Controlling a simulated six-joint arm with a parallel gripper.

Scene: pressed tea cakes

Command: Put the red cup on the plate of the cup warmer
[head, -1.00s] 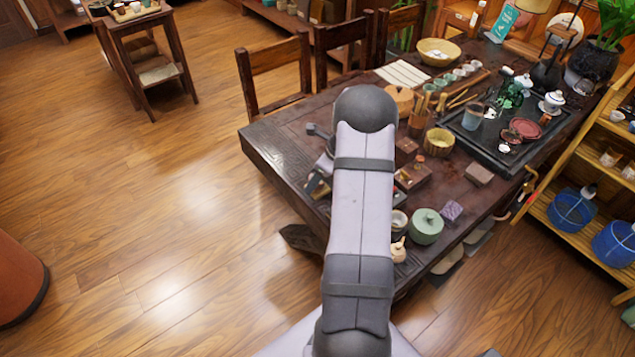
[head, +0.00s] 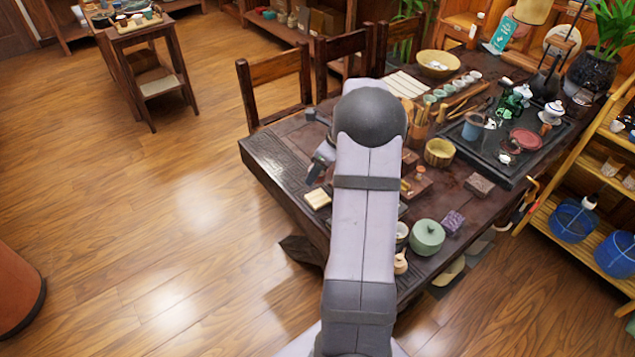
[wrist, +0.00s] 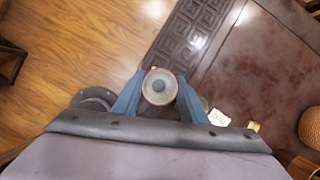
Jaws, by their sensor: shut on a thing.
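In the wrist view, my gripper (wrist: 159,84) is shut on a small round cup with a reddish rim, the red cup (wrist: 159,87), seen end-on between the two blue-grey fingers. It is over the table's carved edge strip. In the head view my gripper (head: 319,164) shows small beside my arm, above the near-left part of the table; the cup is too small to make out there. I cannot pick out the cup warmer with certainty; my arm hides part of the table.
A pale block (head: 318,197) lies on the dark table (head: 270,160) below my gripper. Chairs line the far side.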

